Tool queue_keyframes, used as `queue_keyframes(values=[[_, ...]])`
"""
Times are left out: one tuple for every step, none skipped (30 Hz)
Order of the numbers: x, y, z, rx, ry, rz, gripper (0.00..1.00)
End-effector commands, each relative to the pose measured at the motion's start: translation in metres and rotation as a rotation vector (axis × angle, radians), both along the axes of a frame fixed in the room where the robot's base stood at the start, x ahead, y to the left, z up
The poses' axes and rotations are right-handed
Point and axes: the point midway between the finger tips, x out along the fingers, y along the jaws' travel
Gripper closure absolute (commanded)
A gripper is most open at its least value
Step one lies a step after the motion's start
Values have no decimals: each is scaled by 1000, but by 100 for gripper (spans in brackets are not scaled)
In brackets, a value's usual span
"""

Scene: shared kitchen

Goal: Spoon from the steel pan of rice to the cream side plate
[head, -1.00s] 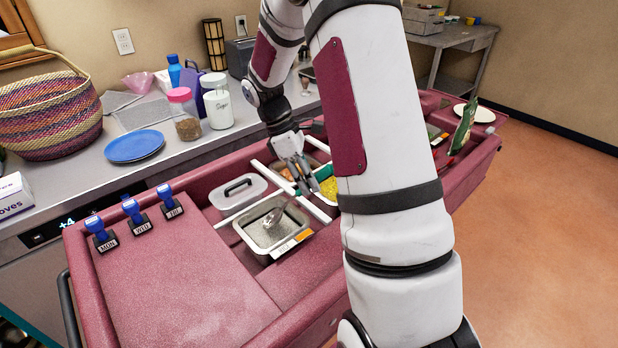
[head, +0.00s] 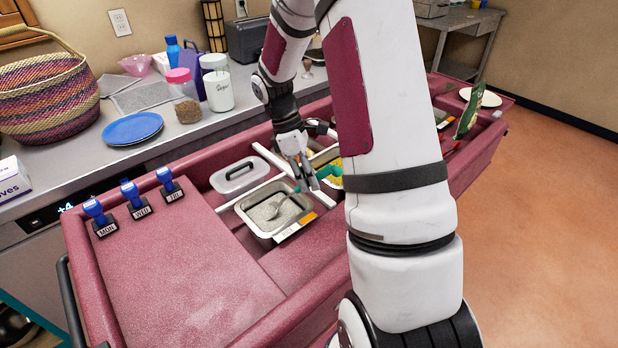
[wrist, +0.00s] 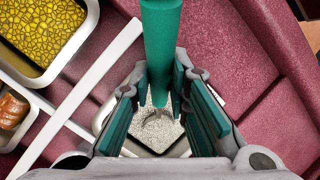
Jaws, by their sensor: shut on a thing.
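My gripper (head: 306,183) is shut on the green handle of the spoon (wrist: 161,40), which runs between the two jaws in the wrist view. The spoon's grey metal bowl (head: 273,210) is at the rice in the steel pan (head: 247,225), near the pan's middle; how deep it sits is unclear. The pale, grainy rice (wrist: 182,134) also shows below the jaws in the wrist view, partly hidden by the gripper. The cream side plate (head: 482,97) is at the far right end of the maroon cart, partly behind a green packet.
A pan of yellow food (wrist: 40,30) and one of orange-brown food (wrist: 10,110) are close by. The green packet (head: 468,112) stands before the plate. Blue-handled stamps (head: 131,194) stand at left.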

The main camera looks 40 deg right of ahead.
Motion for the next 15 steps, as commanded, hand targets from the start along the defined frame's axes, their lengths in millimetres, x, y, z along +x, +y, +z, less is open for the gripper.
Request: queue_keyframes(values=[[-4,-2,7,11,-9,-5,100],[-5,-3,9,19,-15,-5,100],[-5,-4,12,27,-22,-4,100],[-6,-4,14,34,-29,-4,100],[-7,-5,16,40,-35,-4,100],[-8,-6,19,50,-42,-4,100],[-8,-7,21,57,-48,-5,100],[-9,-8,23,64,-53,-4,100],[-10,-9,26,73,-61,-4,100],[-11,-10,28,80,-67,-4,100],[-11,-11,30,87,-72,-5,100],[-13,-12,33,96,-80,-4,100],[-13,-13,35,102,-86,-4,100],[-15,-15,37,108,-92,-4,100],[-16,-16,40,117,-100,-5,100]])
